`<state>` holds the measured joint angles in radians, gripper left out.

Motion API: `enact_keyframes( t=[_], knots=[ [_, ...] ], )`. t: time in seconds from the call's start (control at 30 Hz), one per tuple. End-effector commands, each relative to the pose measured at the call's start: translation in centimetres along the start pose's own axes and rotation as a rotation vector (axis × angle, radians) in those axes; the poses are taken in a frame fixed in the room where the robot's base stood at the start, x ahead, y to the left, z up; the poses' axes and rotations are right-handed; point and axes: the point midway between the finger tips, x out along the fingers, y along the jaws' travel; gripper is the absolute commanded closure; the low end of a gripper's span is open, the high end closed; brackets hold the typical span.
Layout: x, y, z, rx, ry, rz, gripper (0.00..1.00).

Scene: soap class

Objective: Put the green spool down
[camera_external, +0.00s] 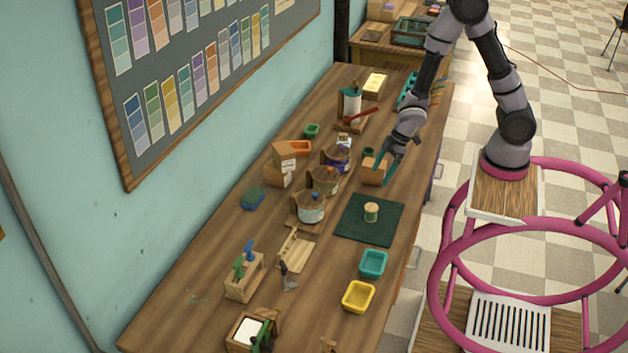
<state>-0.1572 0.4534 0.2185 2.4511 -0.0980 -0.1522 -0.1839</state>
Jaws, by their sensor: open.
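A small pale spool (371,211) stands upright on the dark green mat (357,232) near the table's right edge. Its ends look cream and its middle faintly greenish; the exact colour is hard to tell at this size. My gripper (385,168) points down beyond the mat, beside a small orange-brown wooden box (372,174), apart from the spool. It is open, and I see nothing held between its fingers. A small dark green round thing (369,153) shows just behind the box; I cannot tell what it is.
Several pots (311,207) stand left of the mat. A teal tray (373,263) and a yellow tray (358,297) sit at the right edge. A wooden rack (244,277) and a grooved wooden board (295,250) lie nearer. The mat around the spool is bare.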

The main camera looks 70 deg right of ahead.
Motion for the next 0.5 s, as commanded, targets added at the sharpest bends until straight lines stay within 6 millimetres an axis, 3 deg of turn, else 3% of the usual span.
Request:
enact_keyframes(
  t=[0.03, 0.2, 0.5],
  knots=[
    [1.4, -0.9, 0.5, -0.026, -0.006, -0.022, 0.11],
    [3.5, -2.4, 1.0, -0.075, -0.001, -0.056, 0.11],
    [7.6, -2.7, 1.1, -0.080, -0.001, -0.061, 0.11]
  ],
)
